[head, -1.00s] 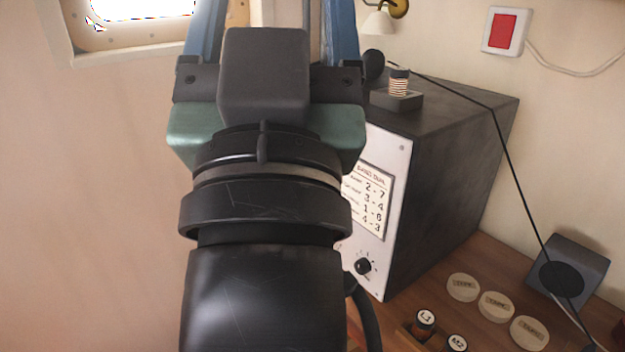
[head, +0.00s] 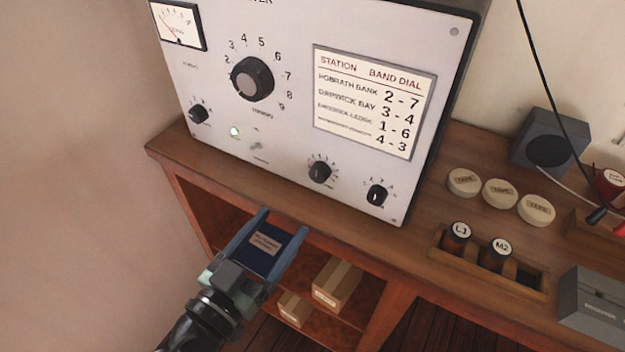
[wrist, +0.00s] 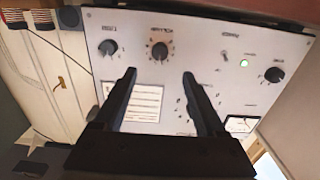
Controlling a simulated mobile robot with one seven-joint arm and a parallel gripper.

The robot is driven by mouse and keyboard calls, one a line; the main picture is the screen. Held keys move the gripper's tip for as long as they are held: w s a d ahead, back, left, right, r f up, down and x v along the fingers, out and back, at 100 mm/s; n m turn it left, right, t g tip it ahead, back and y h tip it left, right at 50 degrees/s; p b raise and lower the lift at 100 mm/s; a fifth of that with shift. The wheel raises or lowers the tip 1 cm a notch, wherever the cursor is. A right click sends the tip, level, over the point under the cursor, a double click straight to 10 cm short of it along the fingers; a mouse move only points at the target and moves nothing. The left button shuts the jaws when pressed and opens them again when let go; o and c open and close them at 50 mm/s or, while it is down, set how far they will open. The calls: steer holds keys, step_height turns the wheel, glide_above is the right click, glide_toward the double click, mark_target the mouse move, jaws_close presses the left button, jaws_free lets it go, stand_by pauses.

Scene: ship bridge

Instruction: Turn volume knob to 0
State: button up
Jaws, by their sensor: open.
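The receiver's pale front panel (head: 290,125) carries several black knobs. A small knob with a ring of marks (head: 320,172) sits low on the panel; its label is too small to read, so I cannot be sure that it is the volume knob. In the wrist view this knob (wrist: 160,50) appears inverted, just beyond the gap between my fingertips. Another small knob (head: 377,195) is at its right, and one (head: 198,113) is at the far left. My gripper (head: 284,221) is open and empty, below and in front of the panel, apart from the knobs.
The large tuning knob (head: 251,79), a green light (head: 235,132) and a toggle (head: 257,146) share the panel. Below the desk (head: 165,147), a shelf holds a dark blue item and boxes (head: 337,284). A battery rack (head: 490,265) stands at right.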

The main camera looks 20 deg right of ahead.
mark_target(316, 177)
steer(key=p+x, duration=0.2)
steer(key=x, duration=0.9)
steer(key=shift+w+d, duration=0.15)
steer(key=shift+w, duration=0.05)
steer(key=shift+c, duration=0.2)
jaws_close()
